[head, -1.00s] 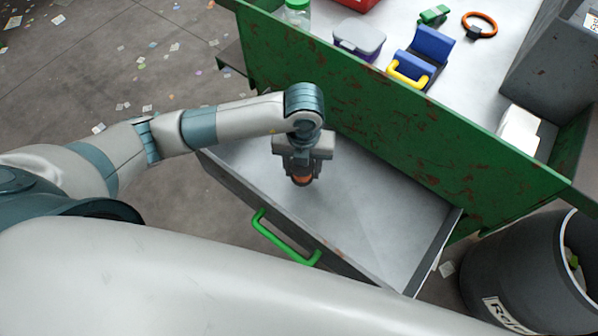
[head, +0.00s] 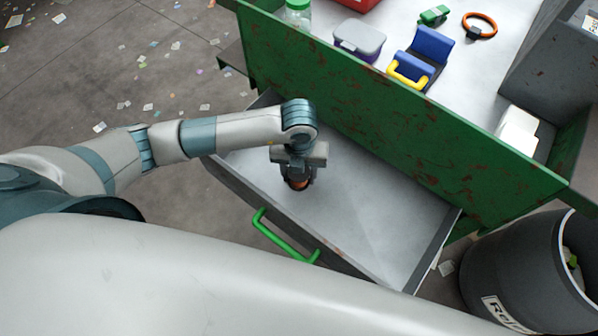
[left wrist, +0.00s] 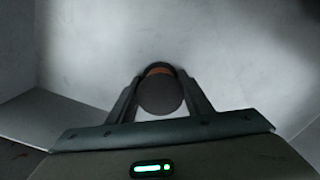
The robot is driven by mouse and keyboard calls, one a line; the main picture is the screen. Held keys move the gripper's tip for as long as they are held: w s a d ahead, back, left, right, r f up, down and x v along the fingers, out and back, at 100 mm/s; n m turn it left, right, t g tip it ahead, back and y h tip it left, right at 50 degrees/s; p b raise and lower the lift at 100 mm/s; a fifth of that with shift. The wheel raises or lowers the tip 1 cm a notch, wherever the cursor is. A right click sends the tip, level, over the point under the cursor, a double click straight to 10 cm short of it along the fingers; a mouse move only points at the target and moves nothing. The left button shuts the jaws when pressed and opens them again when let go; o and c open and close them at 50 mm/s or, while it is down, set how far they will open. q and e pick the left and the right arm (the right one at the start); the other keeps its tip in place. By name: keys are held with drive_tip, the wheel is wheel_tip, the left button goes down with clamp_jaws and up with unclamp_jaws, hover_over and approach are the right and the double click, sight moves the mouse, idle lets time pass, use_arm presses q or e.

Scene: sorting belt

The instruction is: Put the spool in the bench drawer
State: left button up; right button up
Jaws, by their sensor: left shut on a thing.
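The bench drawer (head: 385,243) is pulled open, with a grey inside and a green handle (head: 285,238) on its front. My left gripper (head: 298,183) points down inside the drawer's outline, near its left end. It is shut on the spool (head: 299,184), which shows orange with dark ends. In the left wrist view the spool (left wrist: 160,95) shows its round dark end between the two fingers, over the pale drawer floor (left wrist: 235,50). I cannot tell whether the spool touches the floor. My right gripper is not in view.
The green bench wall (head: 400,140) rises behind the drawer. On the bench top stand a lidded box (head: 358,40), a blue thing with a yellow handle (head: 425,55) and an orange ring (head: 480,25). A dark bin (head: 510,265) stands right of the drawer. The drawer's right part is empty.

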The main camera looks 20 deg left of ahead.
use_arm(q)
drive_tip(key=shift+f, duration=0.1)
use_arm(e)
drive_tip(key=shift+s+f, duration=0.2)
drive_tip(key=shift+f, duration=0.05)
use_arm(q)
drive_tip(key=shift+f, duration=0.1)
drive_tip(key=o, duration=1)
drive_tip(key=shift+o, duration=0.2)
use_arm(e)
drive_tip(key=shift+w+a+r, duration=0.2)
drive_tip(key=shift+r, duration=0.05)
use_arm(q)
drive_tip(key=shift+r, duration=0.2)
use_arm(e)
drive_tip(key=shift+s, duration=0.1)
use_arm(q)
drive_tip(key=shift+r, duration=0.15)
wheel_tip(320, 180, up, 10)
drive_tip(key=shift+r+b, duration=0.1)
drive_tip(key=shift+b, duration=0.35)
drive_tip(key=shift+r, duration=0.75)
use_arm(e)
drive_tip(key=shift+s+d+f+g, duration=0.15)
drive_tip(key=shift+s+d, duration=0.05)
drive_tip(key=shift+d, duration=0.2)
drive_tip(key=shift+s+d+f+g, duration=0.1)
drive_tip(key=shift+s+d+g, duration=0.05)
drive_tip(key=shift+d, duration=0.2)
